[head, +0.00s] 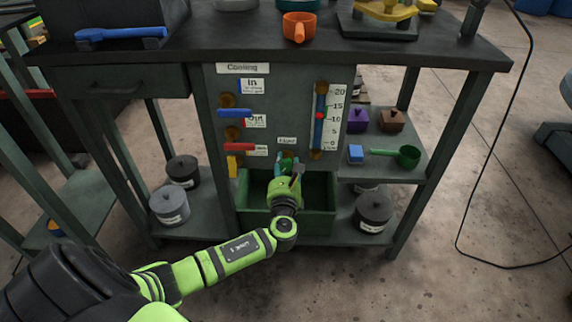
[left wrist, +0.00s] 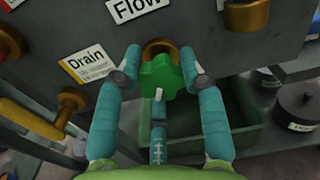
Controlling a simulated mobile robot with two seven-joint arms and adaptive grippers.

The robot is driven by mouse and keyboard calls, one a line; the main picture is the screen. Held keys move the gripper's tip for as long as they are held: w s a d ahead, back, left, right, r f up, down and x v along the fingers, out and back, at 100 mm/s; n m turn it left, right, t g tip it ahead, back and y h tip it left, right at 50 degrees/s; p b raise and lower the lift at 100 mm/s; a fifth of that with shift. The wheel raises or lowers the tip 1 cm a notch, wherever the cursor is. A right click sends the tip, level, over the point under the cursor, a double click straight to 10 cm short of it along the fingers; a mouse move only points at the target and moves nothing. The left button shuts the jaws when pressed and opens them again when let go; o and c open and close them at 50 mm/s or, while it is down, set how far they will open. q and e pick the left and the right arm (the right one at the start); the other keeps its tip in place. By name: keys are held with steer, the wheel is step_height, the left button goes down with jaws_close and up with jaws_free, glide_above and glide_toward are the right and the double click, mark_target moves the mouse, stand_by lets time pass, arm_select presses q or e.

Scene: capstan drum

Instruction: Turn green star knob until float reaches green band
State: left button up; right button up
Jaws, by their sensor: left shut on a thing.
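The green star knob (left wrist: 160,74) sits on a brass stem below the "Flow" label (left wrist: 136,8) in the left wrist view. My left gripper (left wrist: 163,72) has its teal fingers on both sides of the knob and is shut on it. In the head view my left gripper (head: 287,163) covers most of the knob, below the small label on the panel. The flow gauge (head: 320,116) is a blue tube with a scale from 0 to 20. Its red float (head: 320,116) stands a little above the 10 mark. I cannot make out a green band. My right gripper is not in view.
Blue (head: 234,113) and red (head: 239,147) valve handles and a yellow drain handle (head: 233,165) are left of the knob. A green bin (head: 318,212) stands below. Shelves at the right hold boxes, a green scoop (head: 408,156) and a dark pot (head: 373,210).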

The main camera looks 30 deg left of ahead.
arm_select(q)
steer(key=shift+d+f, duration=0.1)
steer(key=shift+f, duration=0.05)
steer(key=o, duration=1)
steer(key=shift+o, duration=0.7)
steer(key=v, duration=1.2)
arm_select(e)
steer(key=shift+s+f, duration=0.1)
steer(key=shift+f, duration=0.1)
arm_select(q)
steer(key=shift+s+f, duration=0.1)
